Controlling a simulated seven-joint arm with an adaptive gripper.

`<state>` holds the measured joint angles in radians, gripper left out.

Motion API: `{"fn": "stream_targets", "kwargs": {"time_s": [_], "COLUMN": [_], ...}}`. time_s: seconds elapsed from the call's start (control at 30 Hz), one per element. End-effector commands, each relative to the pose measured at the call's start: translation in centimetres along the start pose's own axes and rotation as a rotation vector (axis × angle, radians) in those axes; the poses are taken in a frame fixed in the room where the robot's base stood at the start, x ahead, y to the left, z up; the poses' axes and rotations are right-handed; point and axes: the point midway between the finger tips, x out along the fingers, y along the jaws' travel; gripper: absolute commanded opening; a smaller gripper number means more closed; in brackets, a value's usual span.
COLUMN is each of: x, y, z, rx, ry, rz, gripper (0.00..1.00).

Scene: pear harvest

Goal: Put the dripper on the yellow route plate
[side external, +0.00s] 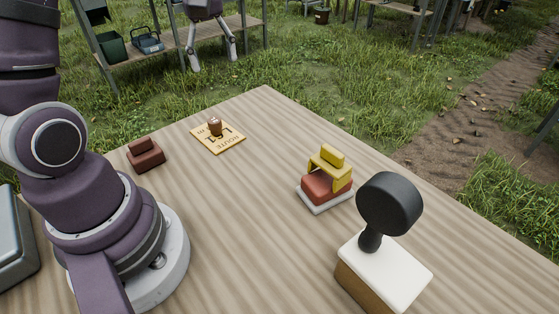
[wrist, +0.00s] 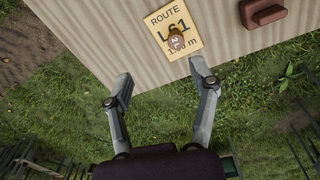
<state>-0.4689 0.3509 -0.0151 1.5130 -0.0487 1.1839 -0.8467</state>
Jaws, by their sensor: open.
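The yellow route plate (side external: 233,147) lies flat near the far edge of the table; in the wrist view (wrist: 190,17) it reads "ROUTE" with large characters below. A small brown dripper (side external: 215,127) with pale marks on its top stands on the plate, within its edges, and covers part of the print. It also shows in the wrist view (wrist: 176,40). My gripper (side external: 213,62) is open and empty, apart from the dripper. In the wrist view my gripper's fingers (wrist: 160,76) show over grass, just off the table edge, with the plate and dripper ahead of them.
A dark red block (side external: 146,156) sits left of the plate. A yellow bracket (side external: 329,165) stands on a red block and pale base at the right. A black round-headed object (side external: 388,205) rises from a white-topped block at the front. The middle of the table is clear.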

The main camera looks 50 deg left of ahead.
Motion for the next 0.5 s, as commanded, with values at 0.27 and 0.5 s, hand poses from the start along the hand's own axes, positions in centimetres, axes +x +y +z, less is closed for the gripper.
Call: {"fn": "stream_targets", "kwargs": {"time_s": [0.27, 0.5], "x": [-5.0, -4.2], "y": [-3.4, -6.0], "z": [11.2, 14.8], "rx": [0.913, 1.3], "ry": [0.198, 0.31], "rz": [0.23, 0.32], "gripper": [0.59, 0.59]}}
